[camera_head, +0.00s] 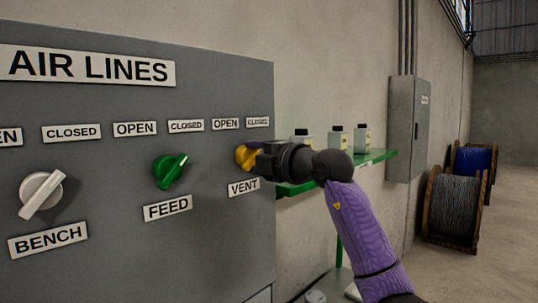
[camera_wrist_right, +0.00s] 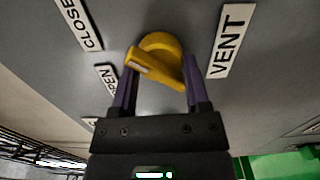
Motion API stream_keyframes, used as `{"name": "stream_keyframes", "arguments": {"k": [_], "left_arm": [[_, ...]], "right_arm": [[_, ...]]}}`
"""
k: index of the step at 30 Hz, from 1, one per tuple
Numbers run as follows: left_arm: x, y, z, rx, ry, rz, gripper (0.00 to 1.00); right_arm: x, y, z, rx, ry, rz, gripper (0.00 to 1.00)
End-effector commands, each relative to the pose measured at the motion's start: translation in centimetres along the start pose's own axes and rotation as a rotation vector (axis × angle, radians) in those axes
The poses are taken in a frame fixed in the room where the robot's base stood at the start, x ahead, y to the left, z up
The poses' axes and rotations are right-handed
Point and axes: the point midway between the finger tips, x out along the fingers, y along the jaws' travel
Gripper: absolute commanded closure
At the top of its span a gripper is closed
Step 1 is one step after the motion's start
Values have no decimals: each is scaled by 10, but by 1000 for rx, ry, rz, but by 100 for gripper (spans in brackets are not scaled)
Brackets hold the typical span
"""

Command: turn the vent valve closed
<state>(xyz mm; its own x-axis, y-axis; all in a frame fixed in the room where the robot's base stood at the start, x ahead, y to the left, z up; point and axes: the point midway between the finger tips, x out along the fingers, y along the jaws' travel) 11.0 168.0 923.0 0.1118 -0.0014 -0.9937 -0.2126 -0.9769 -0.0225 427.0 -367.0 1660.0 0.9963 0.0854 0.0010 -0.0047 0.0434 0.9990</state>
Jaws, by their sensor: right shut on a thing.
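The vent valve (camera_head: 245,157) is a yellow knob on the grey panel, above the VENT label (camera_head: 244,187) and below an OPEN label (camera_head: 225,124) and a CLOSED label (camera_head: 258,122). In the right wrist view the yellow knob (camera_wrist_right: 158,62) has a bar handle with a pale mark at its left end, which points toward the OPEN side. My right gripper (camera_head: 259,157) is shut on this handle. Its two purple fingers (camera_wrist_right: 160,78) lie on either side of it. The gripper partly hides the knob in the head view. My left gripper is not in view.
The green feed knob (camera_head: 170,171) and white bench knob (camera_head: 42,194) are left on the same panel (camera_head: 110,240). A green shelf (camera_head: 375,157) with several bottles is behind my right arm. A grey wall cabinet (camera_head: 408,128) and cable spools (camera_head: 453,208) stand farther right.

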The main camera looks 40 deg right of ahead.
Motion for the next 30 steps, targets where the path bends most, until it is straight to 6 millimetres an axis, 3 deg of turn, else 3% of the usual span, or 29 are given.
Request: {"name": "stream_keyframes", "arguments": {"k": [20,21,25,30], "left_arm": [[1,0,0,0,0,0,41],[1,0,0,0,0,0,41],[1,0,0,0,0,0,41],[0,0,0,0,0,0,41]], "right_arm": [[2,-5,-2,53,6,-15,99],[2,-5,-2,53,6,-15,34],[2,-4,-2,52,4,-11,6],[1,-2,-1,52,2,-7,4]]}}
